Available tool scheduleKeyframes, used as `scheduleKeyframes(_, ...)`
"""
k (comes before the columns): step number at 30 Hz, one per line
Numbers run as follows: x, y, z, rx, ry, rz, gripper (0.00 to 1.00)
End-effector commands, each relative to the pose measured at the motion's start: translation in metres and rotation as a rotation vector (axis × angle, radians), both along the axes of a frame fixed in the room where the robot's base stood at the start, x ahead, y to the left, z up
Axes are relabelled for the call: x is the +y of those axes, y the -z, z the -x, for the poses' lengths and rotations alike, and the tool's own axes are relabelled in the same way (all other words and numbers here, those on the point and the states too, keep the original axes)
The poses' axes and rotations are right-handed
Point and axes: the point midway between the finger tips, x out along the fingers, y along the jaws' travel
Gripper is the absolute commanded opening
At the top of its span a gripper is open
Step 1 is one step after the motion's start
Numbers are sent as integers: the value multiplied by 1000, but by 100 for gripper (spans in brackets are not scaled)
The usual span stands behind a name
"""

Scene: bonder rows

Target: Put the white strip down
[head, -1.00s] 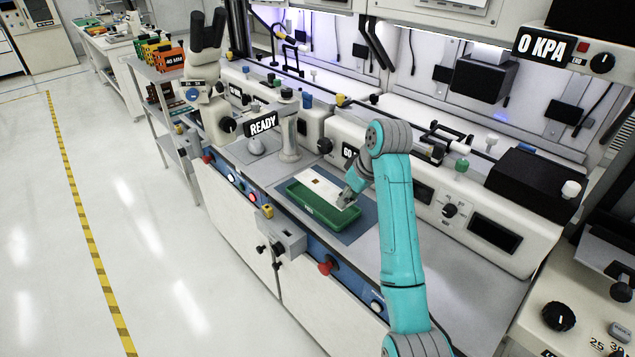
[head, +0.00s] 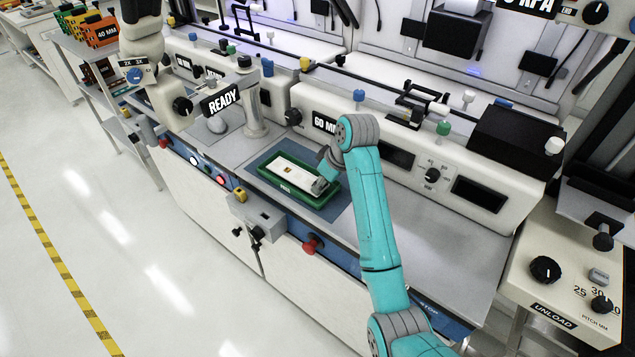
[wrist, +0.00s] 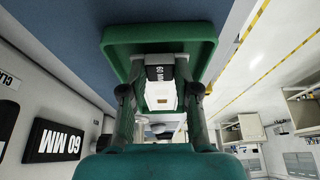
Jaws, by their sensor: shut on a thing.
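The white strip (head: 288,171) has a small brown square on it and lies level within the outline of the green tray (head: 300,199). I cannot tell whether it rests on the tray's floor or is held just above it. My gripper (head: 319,186) is shut on the strip's right end. In the wrist view my gripper (wrist: 160,92) has a finger on each side of the white strip (wrist: 160,98), which bears a black 60 MM label. The green tray (wrist: 160,35) shows behind it. The fingers hide part of the strip's edges.
The tray stands on a blue mat (head: 335,207) on the grey bench. A machine with a READY sign (head: 221,101) stands left of it, and a 60 MM panel (head: 325,123) is behind. A red knob (head: 312,244) sticks out at the bench front. The bench right of the mat is bare.

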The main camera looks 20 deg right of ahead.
Motion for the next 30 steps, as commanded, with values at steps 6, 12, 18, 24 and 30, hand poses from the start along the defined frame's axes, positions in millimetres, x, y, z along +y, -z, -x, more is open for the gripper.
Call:
scheduleKeyframes(6, -3, 10, 5, 0, 0, 0, 0)
scheduleKeyframes(12, -3, 12, 5, 0, 0, 0, 0)
scheduleKeyframes(18, -3, 12, 5, 0, 0, 0, 55)
scheduleKeyframes(24, -3, 12, 5, 0, 0, 0, 55)
scheduleKeyframes(30, -1, 1, 0, -3, 0, 1, 55)
